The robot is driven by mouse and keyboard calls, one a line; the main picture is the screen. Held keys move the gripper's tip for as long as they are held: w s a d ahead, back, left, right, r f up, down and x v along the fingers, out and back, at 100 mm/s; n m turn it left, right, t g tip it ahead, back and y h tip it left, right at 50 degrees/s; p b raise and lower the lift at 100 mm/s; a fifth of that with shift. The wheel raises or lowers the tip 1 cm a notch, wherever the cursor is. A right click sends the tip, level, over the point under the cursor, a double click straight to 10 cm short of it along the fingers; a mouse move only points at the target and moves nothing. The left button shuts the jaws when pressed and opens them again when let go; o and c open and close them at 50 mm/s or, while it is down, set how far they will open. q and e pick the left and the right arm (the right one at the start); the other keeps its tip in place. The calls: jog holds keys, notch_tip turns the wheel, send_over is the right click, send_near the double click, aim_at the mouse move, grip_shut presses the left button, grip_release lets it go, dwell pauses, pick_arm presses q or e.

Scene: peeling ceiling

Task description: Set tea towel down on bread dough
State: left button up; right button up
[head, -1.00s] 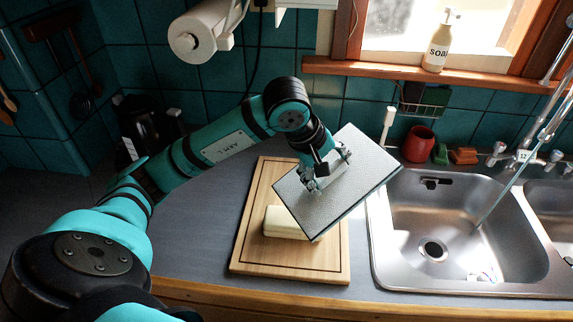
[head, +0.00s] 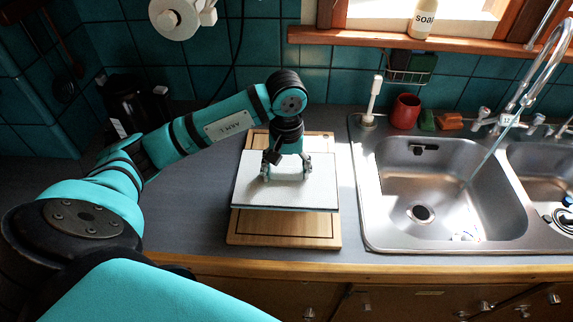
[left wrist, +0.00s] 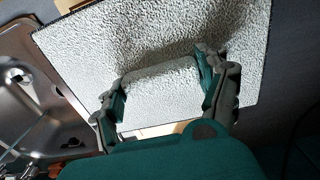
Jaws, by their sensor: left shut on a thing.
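The tea towel (head: 318,190) is a flat, stiff-looking pale grey sheet with a darker edge. It lies about level over the wooden board in the head view. My left gripper (head: 288,174) points down and is shut on the middle of the towel. In the left wrist view the fingers (left wrist: 163,78) grip a raised part of the textured towel (left wrist: 90,45). The bread dough is hidden now; earlier a cream block showed on the board, where the towel now covers. I cannot tell whether the towel touches it. My right gripper is not in view.
The wooden board (head: 270,228) lies on the grey counter (head: 190,205), near its front edge. A steel sink (head: 450,185) is to the right, with a tap above it. A red pot (head: 405,111) stands behind the sink. A black kettle-like appliance is at the back left.

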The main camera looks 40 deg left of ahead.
pick_arm(q)
jog(key=shift+f, duration=0.1)
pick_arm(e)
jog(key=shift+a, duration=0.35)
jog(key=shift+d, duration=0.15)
pick_arm(q)
jog(key=shift+b, duration=0.4)
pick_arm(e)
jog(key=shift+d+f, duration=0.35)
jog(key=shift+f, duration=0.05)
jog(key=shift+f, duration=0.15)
pick_arm(q)
jog(key=shift+b, duration=0.4)
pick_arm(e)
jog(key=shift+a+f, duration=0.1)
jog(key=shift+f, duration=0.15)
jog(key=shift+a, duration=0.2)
